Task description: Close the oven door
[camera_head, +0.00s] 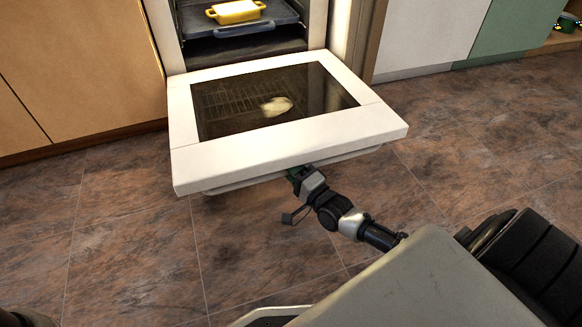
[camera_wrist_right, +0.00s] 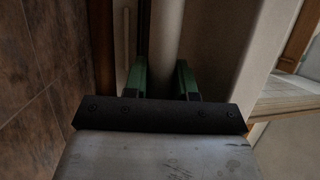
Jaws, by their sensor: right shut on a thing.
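The oven door (camera_head: 290,146) hangs fully lowered, about level, with its white frame and dark glass facing up. Its handle (camera_head: 228,187) is a pale bar under the front edge. My right gripper (camera_head: 296,173) is at the handle, below the door's front edge, its fingertips partly hidden by the door. In the right wrist view, the green fingers (camera_wrist_right: 160,80) stand on both sides of the handle bar (camera_wrist_right: 165,45), shut on it. The oven cavity (camera_head: 245,46) is open behind the door. My left gripper is not in view.
A yellow dish (camera_head: 236,12) sits on a dark tray (camera_head: 238,30) in the oven. Wooden cabinets (camera_head: 75,65) stand to the left, white and green fronts (camera_head: 425,35) to the right. The tiled floor (camera_head: 140,250) in front is clear.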

